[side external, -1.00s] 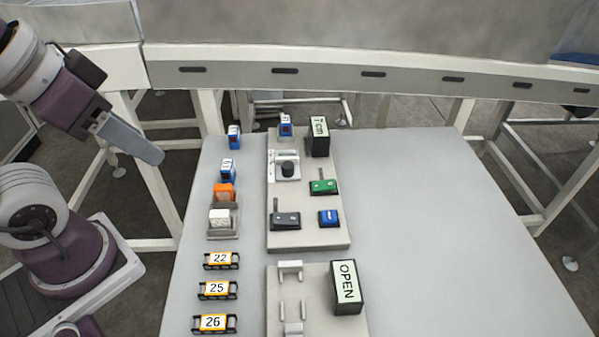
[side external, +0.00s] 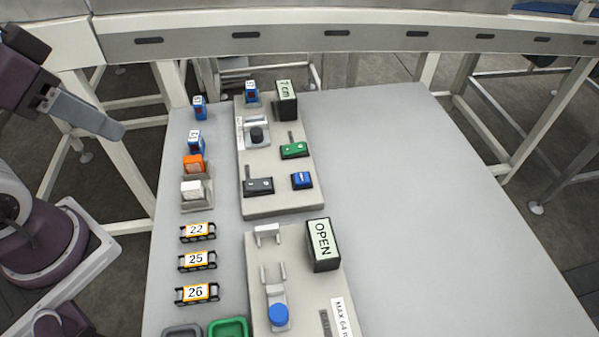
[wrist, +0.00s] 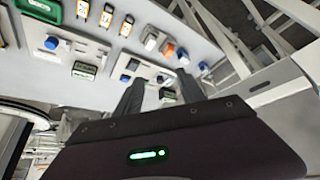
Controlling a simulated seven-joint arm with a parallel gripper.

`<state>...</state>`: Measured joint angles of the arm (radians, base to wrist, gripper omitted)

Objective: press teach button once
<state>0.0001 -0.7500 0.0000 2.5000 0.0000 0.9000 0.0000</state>
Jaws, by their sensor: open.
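No label reading "teach" is legible. On the upper grey panel (side external: 285,201) sits a small blue button block (side external: 302,180); it also shows in the wrist view (wrist: 125,78). Left of it is a black switch (side external: 258,186), above it a green switch (side external: 294,150). On the lower panel (side external: 262,250) is a round blue button (side external: 278,314), also in the wrist view (wrist: 51,43). My gripper (side external: 122,132) is in the air left of the table, apart from both panels. In the wrist view its two dark fingers (wrist: 160,98) are spread and empty.
Displays reading "7 cm" (side external: 287,99) and "OPEN" (side external: 322,245) stand tall on the panels. Left are packs 22 (side external: 197,231), 25 (side external: 197,260) and 26 (side external: 197,293), an orange block (side external: 193,164) and a green tray (side external: 228,330). The table's right side (side external: 410,200) is clear.

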